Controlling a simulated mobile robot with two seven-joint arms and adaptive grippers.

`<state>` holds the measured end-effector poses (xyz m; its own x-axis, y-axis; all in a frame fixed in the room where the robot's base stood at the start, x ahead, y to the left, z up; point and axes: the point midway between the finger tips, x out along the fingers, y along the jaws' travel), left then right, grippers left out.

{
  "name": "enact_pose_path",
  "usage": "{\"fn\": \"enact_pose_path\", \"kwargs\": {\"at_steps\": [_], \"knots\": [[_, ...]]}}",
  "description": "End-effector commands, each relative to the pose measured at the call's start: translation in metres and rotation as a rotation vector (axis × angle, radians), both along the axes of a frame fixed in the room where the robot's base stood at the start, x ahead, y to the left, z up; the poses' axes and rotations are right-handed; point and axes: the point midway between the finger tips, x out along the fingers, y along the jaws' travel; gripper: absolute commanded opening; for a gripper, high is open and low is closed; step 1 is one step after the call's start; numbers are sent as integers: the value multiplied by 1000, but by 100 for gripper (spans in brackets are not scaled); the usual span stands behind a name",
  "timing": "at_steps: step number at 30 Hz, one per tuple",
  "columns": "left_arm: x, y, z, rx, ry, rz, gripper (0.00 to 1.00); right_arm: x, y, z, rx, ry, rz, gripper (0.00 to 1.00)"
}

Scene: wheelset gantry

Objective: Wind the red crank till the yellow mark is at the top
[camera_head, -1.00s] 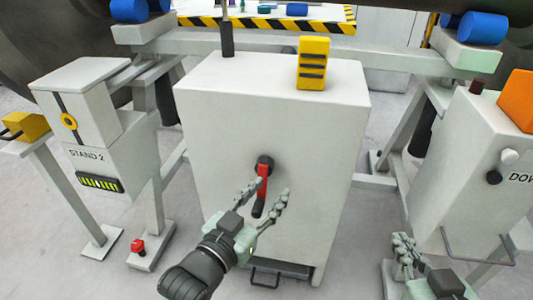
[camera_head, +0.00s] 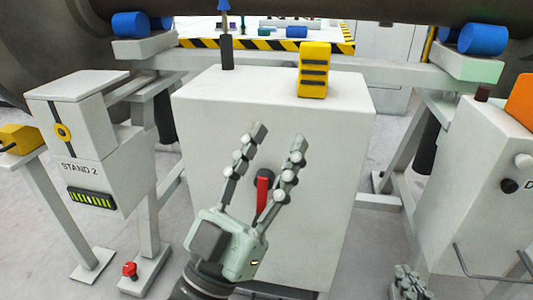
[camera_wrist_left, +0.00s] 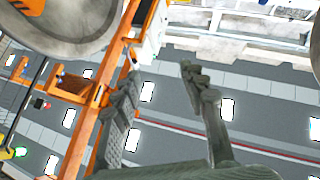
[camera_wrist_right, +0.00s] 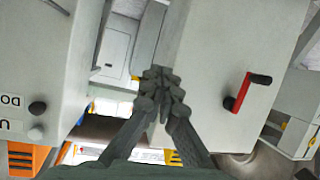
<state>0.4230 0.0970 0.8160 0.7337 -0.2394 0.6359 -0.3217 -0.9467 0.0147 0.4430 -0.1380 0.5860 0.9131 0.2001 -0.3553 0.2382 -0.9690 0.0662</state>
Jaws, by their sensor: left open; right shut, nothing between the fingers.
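The red crank (camera_head: 262,195) is on the front of the grey cabinet (camera_head: 330,150), its red arm hanging down from a dark hub. It also shows in the right wrist view (camera_wrist_right: 241,92), with its black handle. My left gripper (camera_head: 278,135) is open and empty, fingers pointing up in front of the cabinet, partly covering the crank. Its spread fingers show in the left wrist view (camera_wrist_left: 160,72), without the crank. My right gripper (camera_head: 405,270) is low at the right; its fingers (camera_wrist_right: 160,78) are shut and empty, apart from the crank. I cannot identify the yellow mark.
A yellow block with dark bands (camera_head: 313,70) stands on the cabinet top beside a thin post (camera_head: 226,45). STAND 2 (camera_head: 88,165) is at the left. A grey box with knobs (camera_head: 490,170) is at the right. Blue rollers (camera_head: 484,35) sit on the beam behind.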

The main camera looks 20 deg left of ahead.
Motion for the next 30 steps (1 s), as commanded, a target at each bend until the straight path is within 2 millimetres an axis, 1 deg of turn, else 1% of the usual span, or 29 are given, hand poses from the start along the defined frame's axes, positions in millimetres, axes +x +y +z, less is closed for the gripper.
{"fn": "enact_pose_path", "kwargs": {"at_steps": [3, 7, 17, 20, 23, 24, 26, 27, 30], "knots": [[-10, 1, 9, -22, -53, -5, 43, 0, 0, -5, 0, 0, 0, 0], [-15, 2, 16, -35, -81, -7, 43, 0, 0, -6, 0, 0, 0, 0], [-17, 2, 18, -38, -90, -9, 43, 0, 0, -6, 0, 0, 0, 0], [-21, 1, 21, -44, -88, -16, 43, 1, 1, -4, 3, -7, 1, 0], [-20, 1, 20, -43, -87, -14, 43, 10, 12, 24, 45, -126, 20, 0], [-20, 1, 20, -43, -87, -14, 43, 14, 18, 42, 70, -197, 30, 0], [-20, 1, 20, -43, -87, -14, 43, 17, 26, 71, 112, -313, 45, 0], [-20, 1, 20, -43, -87, -14, 43, 18, 30, 91, 141, -389, 56, 0], [-20, 1, 20, -43, -87, -14, 43, 14, 38, 132, 202, -552, 73, 0]]}}
